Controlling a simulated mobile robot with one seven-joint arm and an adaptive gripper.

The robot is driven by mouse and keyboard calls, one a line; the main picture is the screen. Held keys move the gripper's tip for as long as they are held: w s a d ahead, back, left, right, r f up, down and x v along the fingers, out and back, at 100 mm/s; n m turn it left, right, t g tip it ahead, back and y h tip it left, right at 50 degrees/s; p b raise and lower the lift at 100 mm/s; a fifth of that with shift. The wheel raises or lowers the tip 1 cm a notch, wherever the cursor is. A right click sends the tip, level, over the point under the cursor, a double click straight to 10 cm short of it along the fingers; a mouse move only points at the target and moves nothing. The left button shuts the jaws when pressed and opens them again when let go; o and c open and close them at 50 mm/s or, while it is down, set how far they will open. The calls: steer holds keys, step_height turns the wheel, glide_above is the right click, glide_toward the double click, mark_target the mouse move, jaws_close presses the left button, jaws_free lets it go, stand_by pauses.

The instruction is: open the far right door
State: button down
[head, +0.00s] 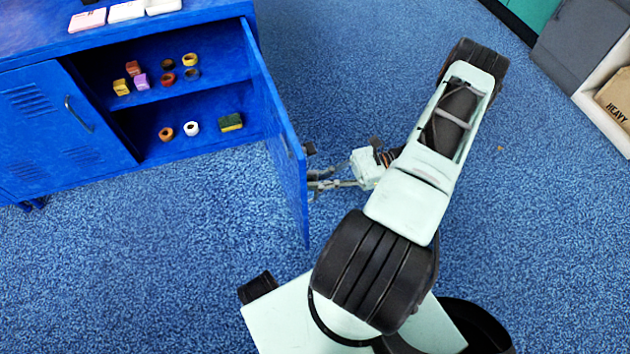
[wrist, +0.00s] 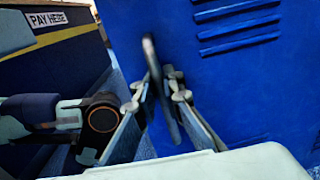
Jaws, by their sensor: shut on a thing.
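The far right door (head: 277,130) of the blue cabinet stands swung wide open, its panel jutting out toward me. In the wrist view the blue door panel (wrist: 240,85) with its vent slots fills the right side. My gripper (head: 314,180) is at the outer face of the door. In the wrist view my gripper (wrist: 157,98) has its fingers closed around the dark door handle (wrist: 152,65). In the head view the handle is mostly hidden by the door edge and the fingers.
The blue cabinet (head: 130,40) has open shelves with tape rolls and small blocks, and boxes on top. Its left door (head: 60,125) is shut. A shelf with a "HEAVY" carton (head: 616,98) stands at the far right. The carpet around the door is clear.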

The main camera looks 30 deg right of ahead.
steer(key=shift+d, duration=0.45)
stand_by(0.3)
steer(key=c, duration=2.3)
jaws_free()
steer(key=shift+c, duration=0.2)
steer(key=shift+d, duration=0.1)
steer(key=v, duration=1.2)
steer(key=shift+r, duration=0.15)
